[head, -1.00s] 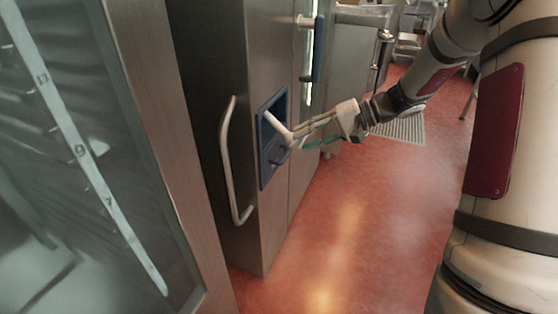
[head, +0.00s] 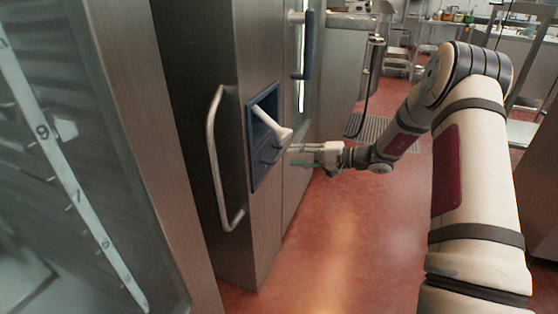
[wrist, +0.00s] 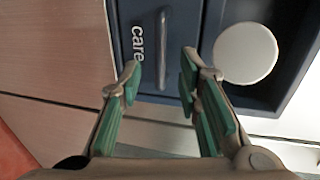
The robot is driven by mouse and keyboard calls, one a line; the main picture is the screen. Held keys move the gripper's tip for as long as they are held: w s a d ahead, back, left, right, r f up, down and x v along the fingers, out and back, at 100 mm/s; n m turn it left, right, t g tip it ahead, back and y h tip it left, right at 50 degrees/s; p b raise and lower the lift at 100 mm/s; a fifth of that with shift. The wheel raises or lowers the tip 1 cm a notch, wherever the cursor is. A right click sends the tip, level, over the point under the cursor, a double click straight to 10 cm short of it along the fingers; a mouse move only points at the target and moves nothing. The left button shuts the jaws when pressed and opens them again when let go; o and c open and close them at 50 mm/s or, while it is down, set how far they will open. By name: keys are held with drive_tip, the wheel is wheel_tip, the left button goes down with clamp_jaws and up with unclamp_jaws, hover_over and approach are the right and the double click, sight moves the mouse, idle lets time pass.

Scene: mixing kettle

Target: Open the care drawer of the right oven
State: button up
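The care drawer (wrist: 147,75) is a dark blue front with the word "care" and a grey bar handle (wrist: 162,50) in the wrist view. It looks closed. In the head view the drawer (head: 262,165) is the lower part of a blue panel on the oven's front (head: 262,220). My gripper (head: 292,155) is in front of this panel. In the wrist view my gripper (wrist: 160,82) is open, with green-padded fingers apart on either side of the handle's lower end. Nothing is between the fingers, and I cannot tell how near they are to the handle in depth.
A white hand shower (head: 268,122) sits in the recess above the drawer; its round white head (wrist: 245,53) is close to my right finger. A long door handle (head: 215,160) stands left of the panel. The red floor (head: 340,240) is clear.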

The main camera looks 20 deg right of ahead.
sight(279, 154)
drive_tip(key=b+x, duration=0.1)
drive_tip(key=x, duration=0.5)
drive_tip(key=shift+w+a, duration=0.15)
drive_tip(key=shift+a, duration=0.05)
clamp_jaws()
